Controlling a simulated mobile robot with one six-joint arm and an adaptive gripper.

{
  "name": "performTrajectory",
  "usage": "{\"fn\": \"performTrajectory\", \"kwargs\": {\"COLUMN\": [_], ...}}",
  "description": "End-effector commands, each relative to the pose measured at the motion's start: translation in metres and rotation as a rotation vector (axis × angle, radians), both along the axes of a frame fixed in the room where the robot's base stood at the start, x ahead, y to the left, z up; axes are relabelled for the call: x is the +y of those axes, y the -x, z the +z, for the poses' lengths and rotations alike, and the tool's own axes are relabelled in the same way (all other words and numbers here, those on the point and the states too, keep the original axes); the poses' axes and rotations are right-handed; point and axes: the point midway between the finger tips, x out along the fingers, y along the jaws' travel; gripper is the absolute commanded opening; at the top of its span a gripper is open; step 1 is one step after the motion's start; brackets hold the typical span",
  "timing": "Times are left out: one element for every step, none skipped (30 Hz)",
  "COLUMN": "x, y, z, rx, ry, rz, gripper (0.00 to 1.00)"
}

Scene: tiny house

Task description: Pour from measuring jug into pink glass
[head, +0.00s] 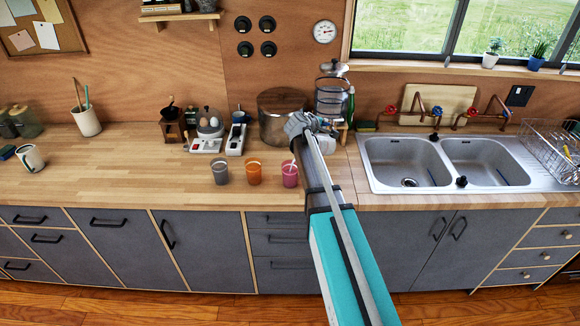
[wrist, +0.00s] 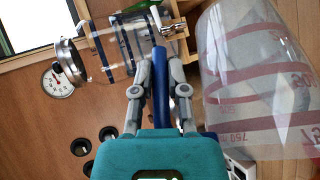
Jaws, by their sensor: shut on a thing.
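My gripper (wrist: 150,80) is shut on the blue handle (wrist: 160,95) of the measuring jug. The jug (wrist: 235,65) is clear, with red bands and numbers, and fills the right of the wrist view, partly cut off. I cannot clearly make out the jug or its contents in the head view, where my gripper (head: 300,124) is above the counter. The pink glass (head: 290,177) stands upright on the counter, below and slightly left of my gripper, just left of my arm. A small pale streak shows at its top.
An orange glass (head: 254,175) and a grey glass (head: 219,173) stand left of the pink one. Behind are a large brownish pot-like vessel (head: 272,128), a metal-topped glass container (head: 330,80) and an egg cooker (head: 208,133). The sink (head: 405,150) is right; the counter's left front is clear.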

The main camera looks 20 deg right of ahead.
Motion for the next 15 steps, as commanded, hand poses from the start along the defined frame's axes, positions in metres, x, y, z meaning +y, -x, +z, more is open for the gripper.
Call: {"fn": "performTrajectory", "kwargs": {"x": [0.0005, 0.0008, 0.0011, 0.0013, 0.0015, 0.0018, 0.002, 0.0021, 0.0024, 0.0027, 0.0029, 0.0031, 0.0034, 0.0037, 0.0038], "y": [0.0002, 0.0003, 0.0003, 0.0004, 0.0004, 0.0005, 0.0006, 0.0006, 0.0007, 0.0007, 0.0009, 0.0009, 0.001, 0.001, 0.0011], "z": [0.0003, 0.0006, 0.0008, 0.0011, 0.0013, 0.0017, 0.002, 0.0022, 0.0024, 0.0026, 0.0027, 0.003, 0.0032, 0.0034, 0.0037], "rx": [-0.001, -0.001, -0.002, -0.002, -0.003, -0.004, -0.005, -0.005, -0.005, -0.006, -0.007, -0.007, -0.008, -0.009, -0.009], "ry": [0.003, 0.005, 0.007, 0.01, 0.011, 0.015, 0.017, 0.018, 0.02, 0.022, 0.023, 0.025, 0.027, 0.029, 0.031], "rz": [0.0, 0.0, 0.001, 0.0, 0.0, 0.0, 0.0, 0.001, 0.0, 0.0, 0.0, 0.0, 0.0, 0.0, 0.0], "gripper": [0.0, 0.0, 0.0, 0.0, 0.0, 0.0, 0.0, 0.0, 0.0, 0.0, 0.0, 0.0, 0.0, 0.0, 0.0]}}
